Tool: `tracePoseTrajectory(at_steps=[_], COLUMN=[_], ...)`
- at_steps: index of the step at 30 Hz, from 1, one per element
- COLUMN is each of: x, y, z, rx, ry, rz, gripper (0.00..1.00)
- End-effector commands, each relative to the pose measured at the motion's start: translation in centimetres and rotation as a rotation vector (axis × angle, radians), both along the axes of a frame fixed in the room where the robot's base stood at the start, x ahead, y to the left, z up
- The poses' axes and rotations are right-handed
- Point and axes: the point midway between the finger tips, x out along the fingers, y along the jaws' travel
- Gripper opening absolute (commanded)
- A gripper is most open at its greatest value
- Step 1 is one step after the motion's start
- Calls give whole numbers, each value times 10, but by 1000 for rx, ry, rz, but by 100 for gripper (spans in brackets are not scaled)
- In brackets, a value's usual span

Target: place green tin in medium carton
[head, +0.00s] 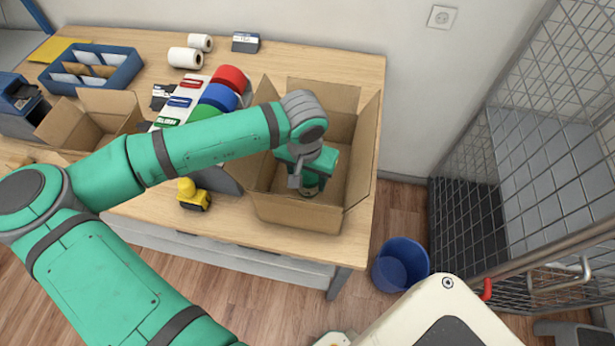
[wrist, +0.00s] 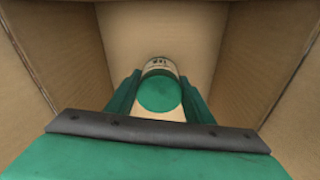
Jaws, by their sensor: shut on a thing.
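The green tin (wrist: 160,94) has a green top and a pale label and sits between the two fingers of my gripper (wrist: 160,100) in the wrist view. My gripper (head: 312,185) is shut on the tin and points down inside a large open carton at the right end of the counter. Only a little of the tin (head: 309,192) shows below the gripper in the head view. The carton (head: 296,214) has its flaps up, and its walls surround the tin in the wrist view. I cannot tell whether the tin touches the carton floor.
A smaller open carton (head: 88,140) stands at the left. A yellow toy (head: 193,196) lies near the counter's front edge. A blue bin (head: 400,265) stands on the floor at right.

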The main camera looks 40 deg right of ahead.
Motion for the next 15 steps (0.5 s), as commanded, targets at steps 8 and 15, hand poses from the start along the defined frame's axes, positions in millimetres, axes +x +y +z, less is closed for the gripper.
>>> tracePoseTrajectory(at_steps=[8,15], x=[1,1], y=[1,2], z=[-3,-3], rx=[0,0], ry=[0,0], rz=[4,4], gripper=[57,66])
